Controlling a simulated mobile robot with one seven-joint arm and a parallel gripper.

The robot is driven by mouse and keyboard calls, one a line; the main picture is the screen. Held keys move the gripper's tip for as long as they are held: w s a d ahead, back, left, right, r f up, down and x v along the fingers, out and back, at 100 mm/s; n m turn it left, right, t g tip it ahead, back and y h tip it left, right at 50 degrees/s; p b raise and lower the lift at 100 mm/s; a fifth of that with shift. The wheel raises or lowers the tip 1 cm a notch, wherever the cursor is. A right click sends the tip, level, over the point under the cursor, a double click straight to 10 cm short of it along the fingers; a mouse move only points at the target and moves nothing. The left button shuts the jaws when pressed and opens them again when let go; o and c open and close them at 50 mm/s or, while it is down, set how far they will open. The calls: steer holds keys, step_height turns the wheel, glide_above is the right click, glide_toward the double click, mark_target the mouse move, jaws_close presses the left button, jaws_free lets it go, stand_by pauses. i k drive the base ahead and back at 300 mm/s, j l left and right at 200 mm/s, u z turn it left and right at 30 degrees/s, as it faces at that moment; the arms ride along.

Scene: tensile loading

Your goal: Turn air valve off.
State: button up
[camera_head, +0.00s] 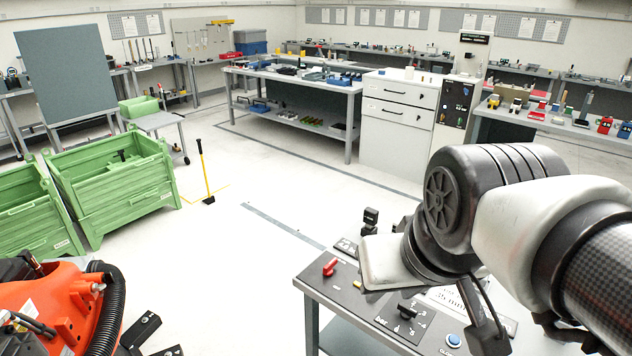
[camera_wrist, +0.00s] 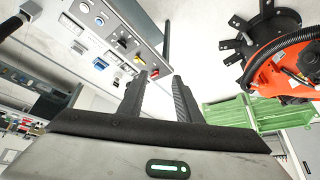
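A small red handle (camera_head: 330,266), possibly the air valve, sits at the left corner of a dark control panel (camera_head: 345,290) on a bench top. A black rotary knob (camera_head: 407,308) with printed marks and a blue round button (camera_head: 453,340) are on the same panel. In the wrist view, a small red part (camera_wrist: 155,73) shows by the left fingertip, apparently beyond it; contact cannot be told. My gripper (camera_wrist: 160,75) is open, with nothing visible between its two dark fingers. In the head view my arm hides the panel's right side, and the fingertips are not clear.
Green crates (camera_head: 112,185) and an orange machine (camera_head: 65,310) with a black hose stand at the left. A yellow-handled tool (camera_head: 204,172) stands upright on the floor. A workbench (camera_head: 290,82) and white cabinet (camera_head: 397,120) stand behind. The middle floor is mostly clear.

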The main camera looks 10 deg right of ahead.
mark_target(328, 270)
steer(key=i+j+u, duration=0.1)
steer(key=i+j, duration=0.35)
steer(key=j, duration=0.2)
steer(key=i+j, duration=0.45)
steer(key=j, duration=0.15)
steer(key=j+u, duration=0.05)
